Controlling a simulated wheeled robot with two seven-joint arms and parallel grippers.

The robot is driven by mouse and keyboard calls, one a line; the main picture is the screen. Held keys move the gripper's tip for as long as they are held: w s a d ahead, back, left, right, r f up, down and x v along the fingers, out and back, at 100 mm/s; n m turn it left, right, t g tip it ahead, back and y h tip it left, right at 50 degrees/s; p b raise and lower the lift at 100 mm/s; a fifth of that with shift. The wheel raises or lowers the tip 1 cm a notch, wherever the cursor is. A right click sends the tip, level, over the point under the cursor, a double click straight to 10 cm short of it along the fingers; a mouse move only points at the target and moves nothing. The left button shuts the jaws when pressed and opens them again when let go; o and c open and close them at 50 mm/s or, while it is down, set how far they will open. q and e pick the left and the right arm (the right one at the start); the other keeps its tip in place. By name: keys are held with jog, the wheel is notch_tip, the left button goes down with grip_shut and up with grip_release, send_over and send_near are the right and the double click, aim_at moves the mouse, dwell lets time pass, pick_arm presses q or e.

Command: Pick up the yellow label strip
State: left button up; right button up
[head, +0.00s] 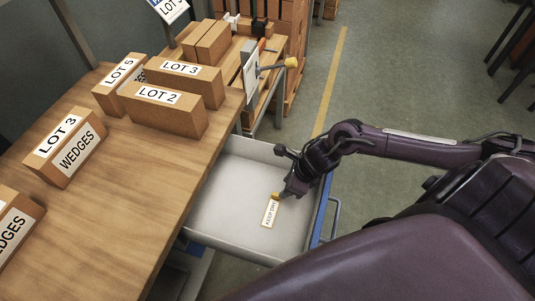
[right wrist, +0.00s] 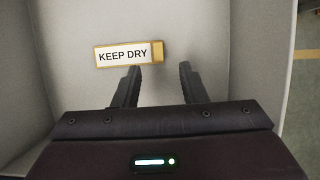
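The yellow label strip (head: 269,213) lies in the open drawer (head: 222,205), with a white face reading KEEP DRY and a yellow end. In the right wrist view the strip (right wrist: 125,54) lies flat on the drawer floor, just beyond the fingertips and mostly to the left. My right gripper (head: 284,191) reaches into the drawer at the strip's yellow end. In the right wrist view its two fingers (right wrist: 159,68) stand apart with nothing between them. My left gripper is not in view.
The wooden table (head: 150,160) stands left of the drawer and bears several brown boxes, including LOT 2 (head: 164,111) and a WEDGES box (head: 66,150). The drawer's walls surround the strip, with a blue front and handle (head: 333,217) at right. The drawer floor is otherwise bare.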

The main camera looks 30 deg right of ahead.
aim_at(277, 194)
jog(key=shift+a+f, duration=0.1)
jog(key=shift+f, duration=0.55)
jog(key=p+x, duration=0.1)
jog(key=x, duration=0.4)
jog(key=shift+w+a, duration=0.15)
jog(key=shift+a, duration=0.05)
jog(key=shift+r, duration=0.1)
grip_shut()
